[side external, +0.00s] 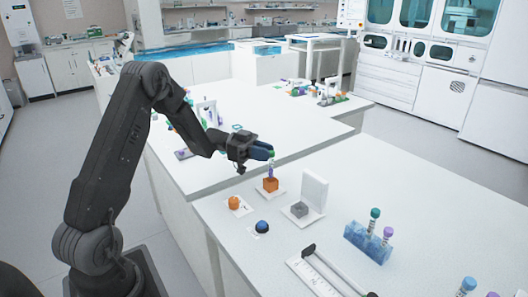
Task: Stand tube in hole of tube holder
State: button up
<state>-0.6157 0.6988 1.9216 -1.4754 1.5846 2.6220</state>
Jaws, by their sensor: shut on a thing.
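My gripper (266,153) is at the middle of the picture, above the white bench, with its fingers pointing right. It is shut on a small tube (271,170) with a purple body; a bit of green shows at the fingertips. The tube hangs about upright over an orange block (270,185) on a white base plate. Its lower end meets the top of the block in this view; I cannot tell whether it is inside a hole. A blue rack (368,243) at the right holds two capped tubes, one teal (375,213) and one purple (388,232).
A grey block (299,209) stands on a plate with an upright white panel (314,190). An orange knob (234,203) and a blue button (262,226) sit nearer me. A rail with a black handle (308,250) lies in front. Bench between is clear.

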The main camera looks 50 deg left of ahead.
jog(key=shift+f, duration=0.3)
jog(key=shift+f, duration=0.3)
jog(key=shift+f, duration=0.65)
dwell(0.4)
jog(key=o, duration=0.8)
jog(key=shift+o, duration=0.2)
jog(key=shift+r, duration=0.1)
